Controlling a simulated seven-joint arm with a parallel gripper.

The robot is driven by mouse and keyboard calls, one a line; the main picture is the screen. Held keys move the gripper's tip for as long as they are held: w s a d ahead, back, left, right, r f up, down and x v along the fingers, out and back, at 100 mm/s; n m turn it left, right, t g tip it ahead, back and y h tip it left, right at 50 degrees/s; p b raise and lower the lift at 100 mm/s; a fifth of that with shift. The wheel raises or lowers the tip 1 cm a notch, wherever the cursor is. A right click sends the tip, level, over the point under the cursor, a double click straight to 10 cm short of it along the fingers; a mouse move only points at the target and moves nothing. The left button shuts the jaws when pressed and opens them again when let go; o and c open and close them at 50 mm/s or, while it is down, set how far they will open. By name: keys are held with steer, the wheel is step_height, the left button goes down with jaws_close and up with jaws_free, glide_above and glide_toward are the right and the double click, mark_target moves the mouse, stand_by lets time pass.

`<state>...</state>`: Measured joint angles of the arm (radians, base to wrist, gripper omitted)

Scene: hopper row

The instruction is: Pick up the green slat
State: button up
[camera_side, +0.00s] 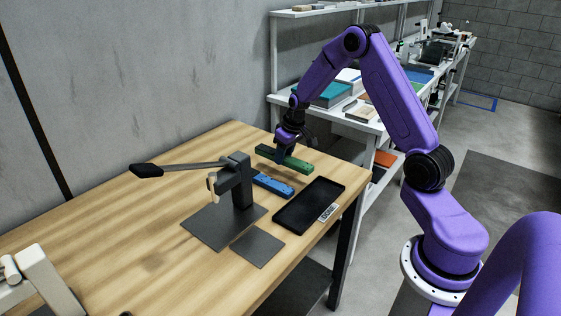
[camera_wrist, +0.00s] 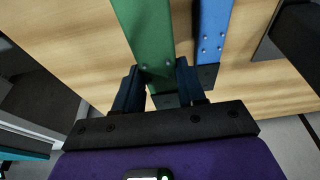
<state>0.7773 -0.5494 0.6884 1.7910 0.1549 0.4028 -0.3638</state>
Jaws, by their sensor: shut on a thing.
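The green slat (camera_side: 283,158) is a long flat bar with small holes or rivets. It is held above the wooden table in the side view, near the table's far end. My gripper (camera_side: 285,149) is shut on it. In the wrist view the green slat (camera_wrist: 152,45) runs up between the two dark fingers of my gripper (camera_wrist: 156,88), which touch it on both sides. The slat's far end is cut off by the top of that view.
A blue slat (camera_side: 273,184) lies on the table (camera_side: 150,210) close by, and it shows in the wrist view (camera_wrist: 213,30). A black tray (camera_side: 309,206) with a label is to its right. A dark lever press (camera_side: 236,185) stands left of it on a plate. Shelves stand behind.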

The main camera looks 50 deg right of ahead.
mark_target(285, 159)
steer(key=s+r, duration=0.2)
steer(key=r, duration=0.1)
steer(key=shift+s+a+r, duration=0.15)
steer(key=shift+s+a, duration=0.05)
steer(key=shift+a, duration=0.2)
steer(key=s+a+r, duration=0.3)
steer(key=s+r, duration=0.1)
steer(key=s, duration=0.4)
steer(key=shift+s, duration=0.4)
steer(key=o, duration=0.4)
steer(key=c, duration=0.4)
